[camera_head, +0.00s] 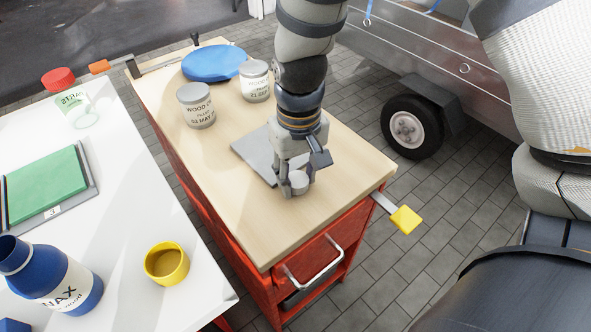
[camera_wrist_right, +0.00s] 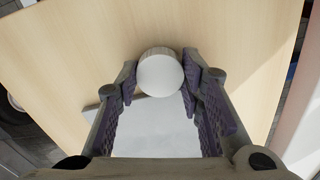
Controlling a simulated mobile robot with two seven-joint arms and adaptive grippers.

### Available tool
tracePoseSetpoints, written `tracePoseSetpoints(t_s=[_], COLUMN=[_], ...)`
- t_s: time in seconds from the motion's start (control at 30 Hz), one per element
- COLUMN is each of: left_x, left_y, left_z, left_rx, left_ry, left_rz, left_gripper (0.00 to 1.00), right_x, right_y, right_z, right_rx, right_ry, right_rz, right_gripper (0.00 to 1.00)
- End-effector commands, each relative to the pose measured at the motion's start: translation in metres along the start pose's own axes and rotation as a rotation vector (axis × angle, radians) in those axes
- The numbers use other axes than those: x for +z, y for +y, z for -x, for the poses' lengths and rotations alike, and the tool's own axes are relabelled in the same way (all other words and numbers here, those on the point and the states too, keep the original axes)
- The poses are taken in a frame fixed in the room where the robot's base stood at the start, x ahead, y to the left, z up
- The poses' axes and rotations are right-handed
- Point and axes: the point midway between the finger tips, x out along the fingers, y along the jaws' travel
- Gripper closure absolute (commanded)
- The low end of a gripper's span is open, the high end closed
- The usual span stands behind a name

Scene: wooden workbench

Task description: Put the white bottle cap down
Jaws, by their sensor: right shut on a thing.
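The white bottle cap (camera_wrist_right: 160,74) is a small round cap between the fingers of my right gripper (camera_wrist_right: 161,80) in the right wrist view. It also shows in the head view (camera_head: 298,183), under the right gripper (camera_head: 297,177). The right gripper is shut on it, over the wooden workbench top (camera_head: 245,225). I cannot tell whether the cap touches the wood. A grey flat plate (camera_head: 256,152) lies on the bench just beside and partly behind the gripper. My left gripper is not in view.
Two wood filler cans (camera_head: 196,106) (camera_head: 255,82) and a blue round lid (camera_head: 214,63) stand farther back on the bench. A yellow-tipped bar (camera_head: 405,219) sticks out at the right edge. A white table (camera_head: 120,215) on the left holds a blue bottle (camera_head: 50,277) and yellow cup (camera_head: 167,264). The bench's front is clear.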

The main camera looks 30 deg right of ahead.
Motion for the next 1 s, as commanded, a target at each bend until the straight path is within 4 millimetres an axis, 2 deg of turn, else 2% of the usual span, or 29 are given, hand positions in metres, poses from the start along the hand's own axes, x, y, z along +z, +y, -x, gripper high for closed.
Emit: tracePoseSetpoints(t_s=[0.03,0.27,0.3,0.4,0.7,0.77,1.0], left_x=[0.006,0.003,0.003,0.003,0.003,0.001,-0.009], left_y=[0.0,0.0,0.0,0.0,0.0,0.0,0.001], left_z=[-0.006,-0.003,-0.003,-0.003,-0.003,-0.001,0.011], left_rx=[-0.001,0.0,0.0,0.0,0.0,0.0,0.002], left_ry=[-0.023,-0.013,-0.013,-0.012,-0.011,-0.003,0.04], left_rz=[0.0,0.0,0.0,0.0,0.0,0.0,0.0], left_gripper=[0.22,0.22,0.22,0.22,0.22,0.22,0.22], right_x=[0.002,0.001,0.001,0.0,0.0,-0.001,-0.002], right_y=[0.0,0.0,0.0,0.0,0.0,0.0,0.0], right_z=[-0.011,-0.008,-0.008,-0.008,-0.005,0.003,0.068], right_rx=[0.002,0.001,0.001,0.001,0.001,0.001,0.001], right_ry=[-0.016,-0.009,-0.008,-0.006,-0.005,-0.001,0.009], right_rz=[0.001,0.0,0.0,0.0,0.0,0.0,0.002], right_gripper=[0.76,0.76,0.63,0.45,0.45,0.45,0.45])
